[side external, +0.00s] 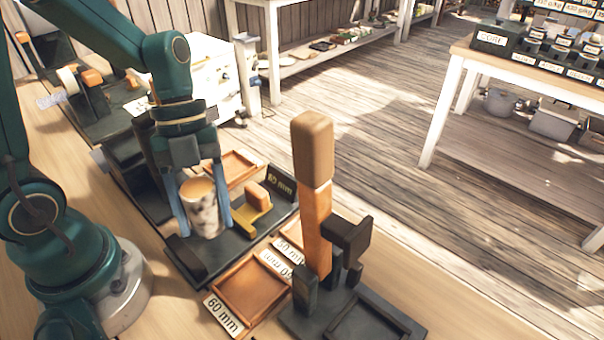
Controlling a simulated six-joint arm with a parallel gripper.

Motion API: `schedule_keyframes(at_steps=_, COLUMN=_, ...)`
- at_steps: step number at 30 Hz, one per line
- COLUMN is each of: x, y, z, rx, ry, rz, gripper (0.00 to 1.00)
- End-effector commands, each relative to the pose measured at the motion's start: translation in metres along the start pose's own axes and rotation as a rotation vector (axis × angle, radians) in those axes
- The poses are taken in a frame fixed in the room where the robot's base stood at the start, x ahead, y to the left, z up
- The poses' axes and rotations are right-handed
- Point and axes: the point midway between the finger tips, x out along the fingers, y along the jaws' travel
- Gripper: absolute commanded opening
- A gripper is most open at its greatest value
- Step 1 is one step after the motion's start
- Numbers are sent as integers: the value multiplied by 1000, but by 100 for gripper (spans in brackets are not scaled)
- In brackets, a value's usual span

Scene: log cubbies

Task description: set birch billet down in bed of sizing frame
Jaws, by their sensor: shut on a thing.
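The birch billet (204,212), a short pale log with dark bark patches, stands upright between the two blue fingers of my gripper (204,226). My gripper points down and is shut on it. The billet is over the dark bed of the sizing frame (205,262), just left of the yellow slider (247,212) with its orange block. Its lower end looks at or very near the bed; I cannot tell whether it touches. A dark plate with a mm label (282,184) stands at the frame's back right edge.
A tall wooden-handled tool (314,215) stands on a dark base close at right. An orange tray labelled 60 mm (250,288) lies in front, with other labelled trays beside it. Another orange tray (237,163) lies behind. Dark equipment (85,100) fills the bench's back left.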

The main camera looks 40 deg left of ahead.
Motion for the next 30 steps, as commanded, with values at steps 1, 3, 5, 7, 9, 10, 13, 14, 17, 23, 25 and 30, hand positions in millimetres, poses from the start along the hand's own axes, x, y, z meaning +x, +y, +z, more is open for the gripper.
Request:
schedule_keyframes(at_steps=1, x=1, y=0, z=0, rx=0, ry=1, rz=1, gripper=0)
schedule_keyframes(at_steps=3, x=3, y=0, z=1, rx=0, ry=1, rz=0, gripper=0)
schedule_keyframes(at_steps=5, x=4, y=0, z=2, rx=0, ry=1, rz=1, gripper=0)
schedule_keyframes(at_steps=7, x=6, y=0, z=2, rx=1, ry=2, rz=1, gripper=0)
schedule_keyframes(at_steps=9, x=7, y=0, z=3, rx=1, ry=1, rz=1, gripper=0)
schedule_keyframes(at_steps=10, x=8, y=0, z=3, rx=1, ry=1, rz=1, gripper=0)
schedule_keyframes(at_steps=13, x=10, y=0, z=4, rx=1, ry=0, rz=1, gripper=0)
schedule_keyframes(at_steps=14, x=11, y=0, z=4, rx=1, ry=0, rz=1, gripper=0)
schedule_keyframes(at_steps=17, x=13, y=0, z=5, rx=0, ry=0, rz=2, gripper=0)
schedule_keyframes(at_steps=23, x=18, y=0, z=7, rx=0, ry=1, rz=2, gripper=0)
schedule_keyframes(at_steps=25, x=19, y=0, z=8, rx=1, ry=1, rz=1, gripper=0)
schedule_keyframes(at_steps=30, x=23, y=0, z=9, rx=0, ry=2, rz=1, gripper=0)
